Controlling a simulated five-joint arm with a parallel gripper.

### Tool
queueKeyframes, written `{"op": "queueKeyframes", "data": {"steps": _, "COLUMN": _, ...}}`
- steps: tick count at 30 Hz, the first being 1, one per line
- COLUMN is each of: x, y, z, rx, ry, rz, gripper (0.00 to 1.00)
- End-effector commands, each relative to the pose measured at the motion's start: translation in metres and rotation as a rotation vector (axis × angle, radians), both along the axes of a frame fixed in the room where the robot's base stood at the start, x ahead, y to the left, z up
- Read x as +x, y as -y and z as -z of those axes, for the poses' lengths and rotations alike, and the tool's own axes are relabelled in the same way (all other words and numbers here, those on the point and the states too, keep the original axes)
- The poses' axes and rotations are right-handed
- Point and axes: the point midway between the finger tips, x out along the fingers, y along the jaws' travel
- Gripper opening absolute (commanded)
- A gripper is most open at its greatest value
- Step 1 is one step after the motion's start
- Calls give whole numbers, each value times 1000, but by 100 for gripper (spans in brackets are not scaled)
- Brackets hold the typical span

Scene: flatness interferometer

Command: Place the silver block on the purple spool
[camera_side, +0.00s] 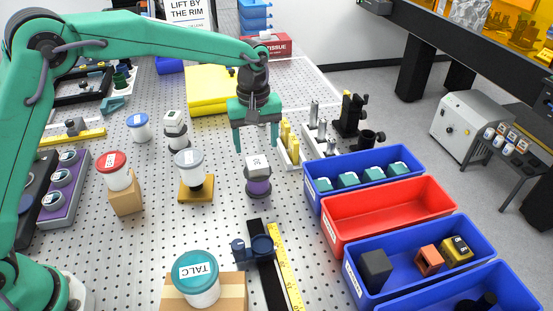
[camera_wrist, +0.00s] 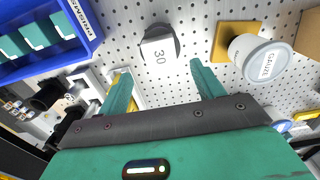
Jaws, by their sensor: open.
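The silver block (camera_side: 257,163), with a printed label, sits on top of the purple spool (camera_side: 258,187) on the perforated table. In the wrist view the block (camera_wrist: 159,53) shows its label reading 30, and only a dark rim of the spool (camera_wrist: 157,30) shows behind it. My gripper (camera_side: 257,148) is open and empty, its green fingers pointing down above and behind the block in the side view. In the wrist view the fingertips (camera_wrist: 157,68) stand apart on either side, clear of the block.
A gauze jar (camera_side: 189,163) on a yellow base and another block-topped stand (camera_side: 175,124) are to the left. A blue bin (camera_side: 318,184) and a red bin (camera_side: 335,228) stand to the right. A rail with a dark blue clamp (camera_side: 255,248) lies in front.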

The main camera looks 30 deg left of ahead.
Motion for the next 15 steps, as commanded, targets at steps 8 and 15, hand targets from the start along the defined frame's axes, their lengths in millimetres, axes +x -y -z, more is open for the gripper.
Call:
{"op": "queueKeyframes", "data": {"steps": 8, "x": 0, "y": 0, "z": -41, "rx": 0, "ry": 0, "rz": 0, "gripper": 67}}
{"op": "queueKeyframes", "data": {"steps": 15, "x": 0, "y": 0, "z": -56, "rx": 0, "ry": 0, "rz": 0, "gripper": 67}}
